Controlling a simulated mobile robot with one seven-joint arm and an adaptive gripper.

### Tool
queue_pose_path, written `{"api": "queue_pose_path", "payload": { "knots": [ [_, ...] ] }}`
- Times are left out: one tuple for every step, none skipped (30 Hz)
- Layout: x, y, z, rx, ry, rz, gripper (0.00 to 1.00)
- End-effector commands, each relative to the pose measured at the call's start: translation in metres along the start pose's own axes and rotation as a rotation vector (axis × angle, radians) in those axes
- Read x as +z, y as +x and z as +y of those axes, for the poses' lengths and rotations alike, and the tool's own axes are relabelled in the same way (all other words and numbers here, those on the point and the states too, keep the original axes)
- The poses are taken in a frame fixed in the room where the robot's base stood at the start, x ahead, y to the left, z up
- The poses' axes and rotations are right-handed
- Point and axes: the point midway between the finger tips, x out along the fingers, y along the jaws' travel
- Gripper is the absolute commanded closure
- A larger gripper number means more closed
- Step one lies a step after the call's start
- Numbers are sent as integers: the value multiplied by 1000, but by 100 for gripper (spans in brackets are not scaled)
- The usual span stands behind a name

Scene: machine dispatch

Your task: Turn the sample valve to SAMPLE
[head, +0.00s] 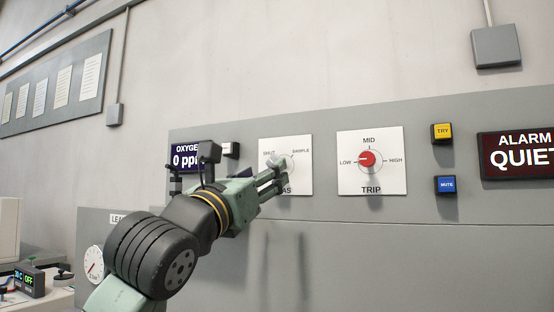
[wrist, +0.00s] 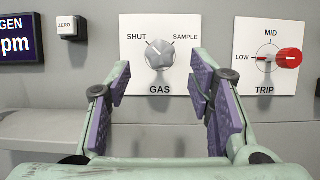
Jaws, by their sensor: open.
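The sample valve is a grey knob (wrist: 159,55) on a white plate marked SHUT at upper left, SAMPLE at upper right and GAS below. I cannot tell for sure which mark the knob points to. In the head view the knob (head: 283,161) is partly hidden by my gripper (head: 277,180). My gripper is open and empty in front of the plate. In the wrist view its purple-padded fingers (wrist: 160,82) stand to the left and right, below and short of the knob, with clear space between them.
Right of the valve is the TRIP plate with a red knob (head: 367,159) pointing to LOW. Further right are the yellow TRY button (head: 442,132), blue MUTE button (head: 445,185) and an ALARM QUIET display (head: 522,155). A ZERO button (wrist: 71,27) and oxygen display (wrist: 18,38) lie left.

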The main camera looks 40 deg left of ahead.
Motion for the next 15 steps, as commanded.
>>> {"api": "queue_pose_path", "payload": {
  "knots": [
    [3, 13, -1, -1, 0, 1, 52],
    [3, 19, -1, -2, 0, 1, 52],
    [4, 26, -1, -2, -2, 1, 52],
    [3, 31, 0, -1, -1, 1, 52],
    [3, 36, 0, -1, -1, 1, 52],
    [3, 43, 0, -1, -1, 1, 52],
    [3, 47, -1, -2, -2, 0, 52],
    [3, 50, -1, -2, -2, 0, 52],
    [2, 55, 0, -1, -1, 0, 52],
    [2, 58, 0, -1, -1, 0, 52],
    [2, 60, 0, 0, 0, -1, 52],
    [2, 62, 0, -1, 0, -1, 52],
    [1, 64, 0, -1, 0, -1, 52],
    [1, 65, 0, -1, 0, -1, 52],
    [1, 66, 0, -1, 0, -1, 52]
  ]
}}
